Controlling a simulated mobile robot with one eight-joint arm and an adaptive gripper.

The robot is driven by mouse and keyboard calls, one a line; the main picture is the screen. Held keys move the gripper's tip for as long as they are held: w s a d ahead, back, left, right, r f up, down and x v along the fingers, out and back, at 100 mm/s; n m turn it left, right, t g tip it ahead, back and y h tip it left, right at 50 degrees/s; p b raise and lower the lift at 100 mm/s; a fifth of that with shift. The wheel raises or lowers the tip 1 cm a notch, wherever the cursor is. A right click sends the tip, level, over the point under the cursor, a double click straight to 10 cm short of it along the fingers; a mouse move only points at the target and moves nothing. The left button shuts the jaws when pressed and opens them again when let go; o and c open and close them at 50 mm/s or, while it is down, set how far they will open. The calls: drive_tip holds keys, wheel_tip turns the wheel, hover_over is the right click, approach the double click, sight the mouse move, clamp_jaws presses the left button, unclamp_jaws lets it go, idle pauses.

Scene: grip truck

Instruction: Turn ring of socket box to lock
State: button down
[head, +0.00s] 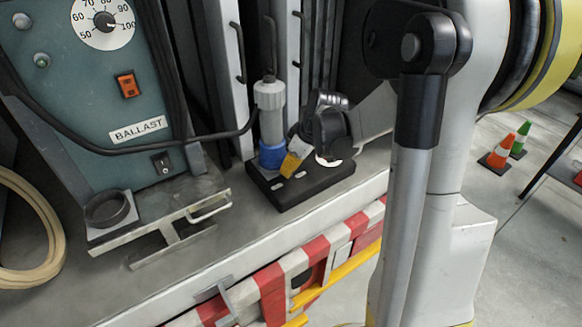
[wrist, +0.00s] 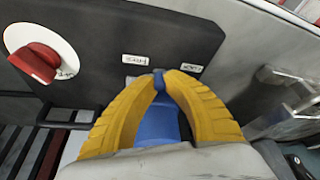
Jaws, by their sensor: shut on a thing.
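The black socket box (head: 315,187) lies on the grey deck; its dark top also shows in the wrist view (wrist: 100,80). A blue ring (head: 272,156) sits on it around the base of an upright grey plug (head: 270,100). My gripper (head: 291,160) comes in from the right, its yellow fingers low beside the ring. In the wrist view my gripper (wrist: 161,78) is shut on the blue ring (wrist: 157,122), with blue showing between the fingers. Two small white labels (wrist: 135,60) lie just beyond the fingertips. The fingers and wrist hide part of the ring.
A teal ballast unit (head: 80,90) with a dial and orange switch stands left. A black cable (head: 110,151) runs from it towards the plug. A red knob (wrist: 38,60) on a white disc shows in the wrist view. Upright white rails (head: 232,70) stand behind the box.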

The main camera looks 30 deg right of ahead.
sight(275, 179)
drive_tip(key=a+m+h, duration=0.1)
drive_tip(key=a+m, duration=0.1)
drive_tip(key=shift+m, duration=0.4)
drive_tip(key=shift+w+a+m+t+h, duration=0.15)
drive_tip(key=shift+a+m+h, duration=0.3)
drive_tip(key=shift+m, duration=0.35)
drive_tip(key=shift+w+a+m+t+h, duration=0.15)
drive_tip(key=shift+a+m+h, duration=0.1)
drive_tip(key=shift+a+m, duration=0.4)
drive_tip(key=shift+s+d+m+p, duration=0.1)
drive_tip(key=shift+d+m+p, duration=0.05)
drive_tip(key=shift+m+p, duration=0.15)
drive_tip(key=c, duration=1.4)
unclamp_jaws()
drive_tip(key=v, duration=1.2)
drive_tip(key=shift+r, duration=0.1)
